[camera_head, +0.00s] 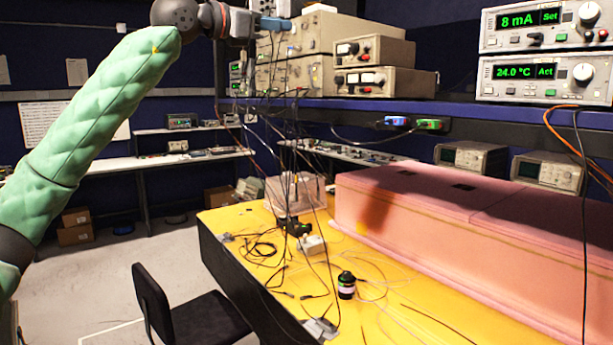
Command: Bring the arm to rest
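My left arm (95,140), in a green quilted sleeve, rises from the lower left to the top of the picture. Its dark round wrist joint is at the top edge. My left gripper (272,22) is raised there, in front of the beige instruments and above the level of the yellow table. It is small and partly cut by the top edge, so I cannot tell whether its fingers are open or shut. My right gripper is not in view.
A pink foam enclosure (400,208) stands on the yellow table (240,222). Black cables hang below my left gripper. Beige instruments (375,82) and display units (545,75) stand on a shelf. A black chair (205,318) stands left of the table, with open floor around it.

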